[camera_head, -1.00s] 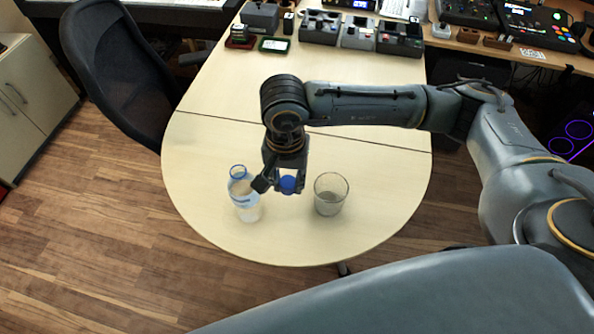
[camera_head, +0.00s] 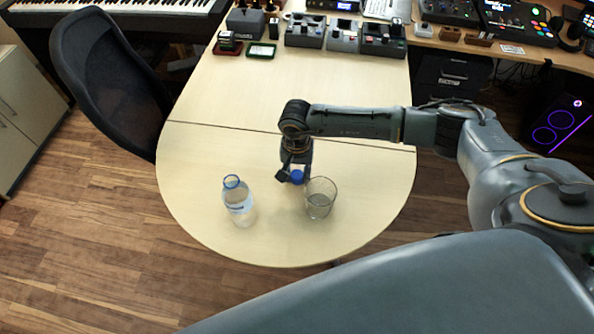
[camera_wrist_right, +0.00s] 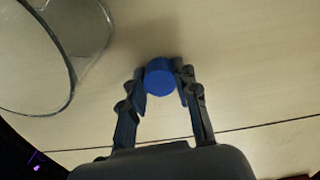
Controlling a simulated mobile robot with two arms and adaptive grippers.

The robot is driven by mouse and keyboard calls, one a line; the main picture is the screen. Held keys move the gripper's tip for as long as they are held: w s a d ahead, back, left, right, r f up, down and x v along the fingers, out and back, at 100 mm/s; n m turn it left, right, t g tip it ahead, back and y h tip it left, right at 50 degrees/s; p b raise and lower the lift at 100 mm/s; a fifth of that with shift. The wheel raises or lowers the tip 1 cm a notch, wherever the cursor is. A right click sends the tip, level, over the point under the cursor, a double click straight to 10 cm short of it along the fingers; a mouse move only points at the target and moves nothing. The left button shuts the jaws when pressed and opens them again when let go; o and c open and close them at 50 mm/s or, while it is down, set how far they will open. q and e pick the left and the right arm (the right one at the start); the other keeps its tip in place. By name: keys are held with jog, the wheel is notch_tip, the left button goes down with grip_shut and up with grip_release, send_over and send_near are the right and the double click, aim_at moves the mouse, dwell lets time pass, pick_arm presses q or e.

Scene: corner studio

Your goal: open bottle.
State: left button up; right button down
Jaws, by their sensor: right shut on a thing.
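A clear plastic bottle (camera_head: 240,205) with a blue ring at its open mouth stands upright on the light wood table (camera_head: 200,225). Its blue cap (camera_head: 297,176) is off the bottle, between the fingers of my right gripper (camera_head: 295,178). In the right wrist view the cap (camera_wrist_right: 159,78) sits between the two fingertips of the right gripper (camera_wrist_right: 160,82), which is shut on it. The gripper is right of the bottle and just left of the glass, low over or at the table; the exact height is unclear. My left gripper is not in view.
An empty clear glass (camera_head: 320,200) stands just right of the right gripper; it also shows in the right wrist view (camera_wrist_right: 85,40). Controllers (camera_head: 340,35) line the table's far end. A black chair (camera_head: 105,80) is at the left.

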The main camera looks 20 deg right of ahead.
jog(key=shift+f, duration=0.15)
jog(key=shift+f+b, duration=0.1)
jog(key=shift+b, duration=0.2)
jog(key=c, duration=1)
grip_release()
